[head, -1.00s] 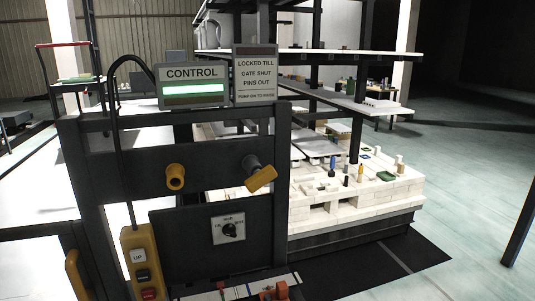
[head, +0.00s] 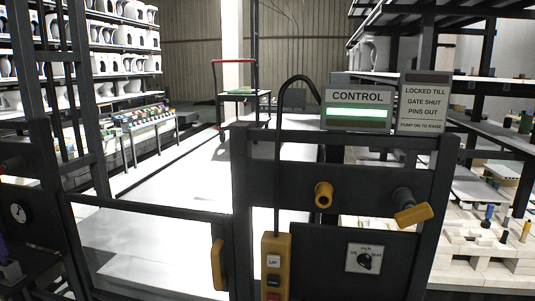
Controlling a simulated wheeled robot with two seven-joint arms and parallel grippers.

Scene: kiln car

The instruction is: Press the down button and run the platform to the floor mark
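A yellow pendant (head: 283,245) hangs on a black cable from the dark control frame. Its white UP button (head: 273,261) is on top. A dark button (head: 273,281), its label too small to read, sits below it, and a red button (head: 274,296) is cut by the bottom edge. A CONTROL box (head: 356,109) with a lit pale green display sits on top of the frame. Behind the low gate (head: 150,205) lies a pale flat surface (head: 150,240); I cannot tell whether it is the platform. No floor mark is distinguishable. Neither gripper is in view.
Two yellow-ended pins (head: 323,195) (head: 413,214) and a rotary switch (head: 365,259) are on the frame. A sign (head: 422,103) reads locked till gate shut, pins out. A yellow gate handle (head: 217,264) is left of the pendant. Loaded shelving stands right; ware racks stand left.

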